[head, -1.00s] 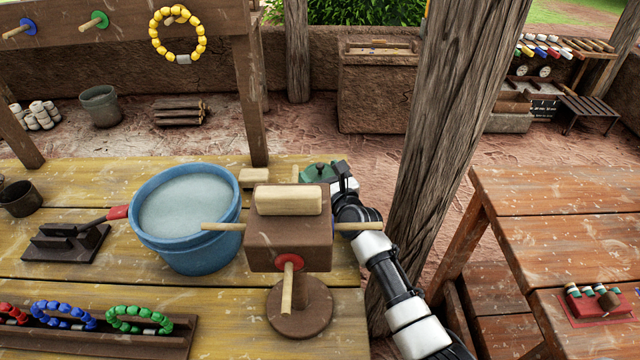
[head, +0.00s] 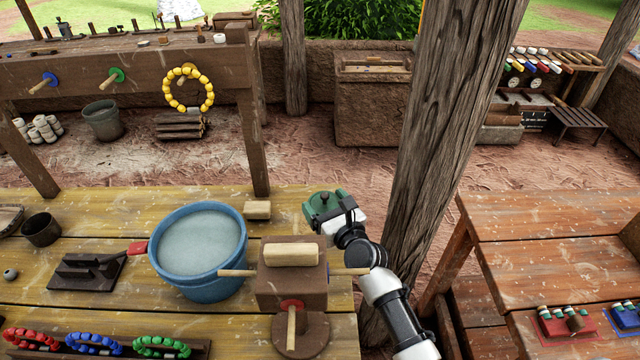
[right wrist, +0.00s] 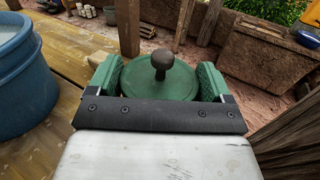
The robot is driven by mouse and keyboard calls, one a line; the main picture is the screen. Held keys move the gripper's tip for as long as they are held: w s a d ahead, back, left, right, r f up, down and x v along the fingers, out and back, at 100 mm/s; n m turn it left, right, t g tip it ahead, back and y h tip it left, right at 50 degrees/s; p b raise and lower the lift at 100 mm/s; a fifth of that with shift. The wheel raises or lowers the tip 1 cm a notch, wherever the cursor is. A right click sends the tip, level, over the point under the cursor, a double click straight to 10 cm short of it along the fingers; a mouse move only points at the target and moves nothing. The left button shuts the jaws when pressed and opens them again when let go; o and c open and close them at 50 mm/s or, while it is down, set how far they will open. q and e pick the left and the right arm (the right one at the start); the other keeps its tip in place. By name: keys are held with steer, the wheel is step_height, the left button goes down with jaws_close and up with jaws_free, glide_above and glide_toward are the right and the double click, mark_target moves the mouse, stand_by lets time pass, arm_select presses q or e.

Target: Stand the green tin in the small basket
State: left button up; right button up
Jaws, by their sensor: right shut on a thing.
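The green tin (head: 325,208), with a dark round knob on its lid, is at the far right corner of the yellow plank table in the head view. My right gripper (head: 328,204) is shut around it. In the right wrist view the green lid (right wrist: 155,86) and knob face up between the two green finger pads, and the tin looks upright. Its lower part is hidden. I cannot tell how far it is above the table. I cannot make out the small basket for certain; a shallow thing (head: 9,218) is cut off at the left edge. My left gripper is not in view.
A blue bucket (head: 198,287) and a brown block with wooden pegs (head: 291,288) stand left and front of my right gripper. A wooden post (head: 455,130) rises close to its right. Bead rings lie in a rack (head: 200,349) at the front. A reddish table (head: 560,215) stands right.

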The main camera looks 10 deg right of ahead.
arm_select(q)
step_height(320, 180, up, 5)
steer(key=p, duration=0.3)
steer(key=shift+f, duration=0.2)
arm_select(e)
steer(key=s+d+r+n+y, duration=0.1)
steer(key=s+d+r+y, duration=0.1)
steer(key=s+r, duration=0.4)
steer(key=s+d+r+n+g+y, duration=0.1)
steer(key=s+d+r, duration=0.2)
steer(key=s+r, duration=0.3)
steer(key=s, duration=0.5)
steer(key=shift+s+d+r+n+g+y, duration=0.3)
steer(key=shift+r+y, duration=0.1)
